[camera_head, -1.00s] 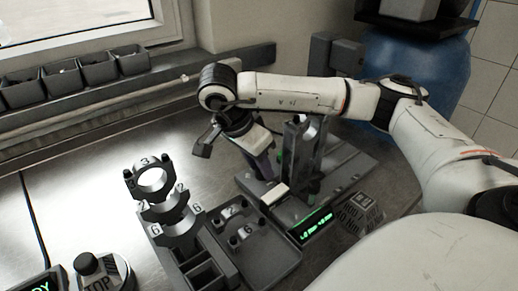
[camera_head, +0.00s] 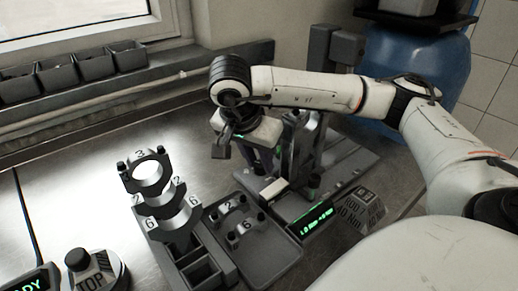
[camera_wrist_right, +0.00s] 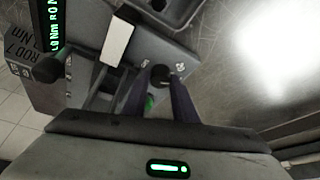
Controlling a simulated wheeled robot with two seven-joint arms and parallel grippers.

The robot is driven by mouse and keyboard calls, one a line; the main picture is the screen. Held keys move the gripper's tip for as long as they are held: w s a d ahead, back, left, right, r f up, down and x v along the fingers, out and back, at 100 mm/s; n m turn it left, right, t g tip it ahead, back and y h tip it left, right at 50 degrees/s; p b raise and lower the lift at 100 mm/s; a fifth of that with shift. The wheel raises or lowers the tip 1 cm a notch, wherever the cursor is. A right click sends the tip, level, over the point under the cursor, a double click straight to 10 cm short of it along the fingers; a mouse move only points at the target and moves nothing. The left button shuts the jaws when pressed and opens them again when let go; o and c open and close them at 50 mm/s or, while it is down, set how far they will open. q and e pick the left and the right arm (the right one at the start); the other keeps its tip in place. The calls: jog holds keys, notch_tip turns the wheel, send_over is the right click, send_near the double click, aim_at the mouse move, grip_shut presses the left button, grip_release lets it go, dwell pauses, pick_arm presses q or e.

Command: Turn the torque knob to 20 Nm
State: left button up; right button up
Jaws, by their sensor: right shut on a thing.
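The torque knob (camera_wrist_right: 160,74) is a small dark round knob on a grey plate in the right wrist view, with small pale marks beside it that I cannot read surely. My right gripper (camera_wrist_right: 161,84) is shut on it, a purple-grey finger on either side. In the head view the same gripper (camera_head: 264,160) points down at the grey fixture, and its fingers largely hide the knob. A small display (camera_head: 316,217) with green text stands at the fixture's front; it also shows in the right wrist view (camera_wrist_right: 57,25), too blurred to read surely. My left gripper is out of view.
A dark upright post (camera_head: 300,145) stands close right of the gripper. A rack of numbered bearing caps (camera_head: 172,205) and a grey tray (camera_head: 270,248) stand in front. A labelled block (camera_head: 359,211) is right of the display. Bare metal bench (camera_head: 80,150) lies left.

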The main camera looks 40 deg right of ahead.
jog(key=o, duration=1)
jog(key=shift+o, duration=0.2)
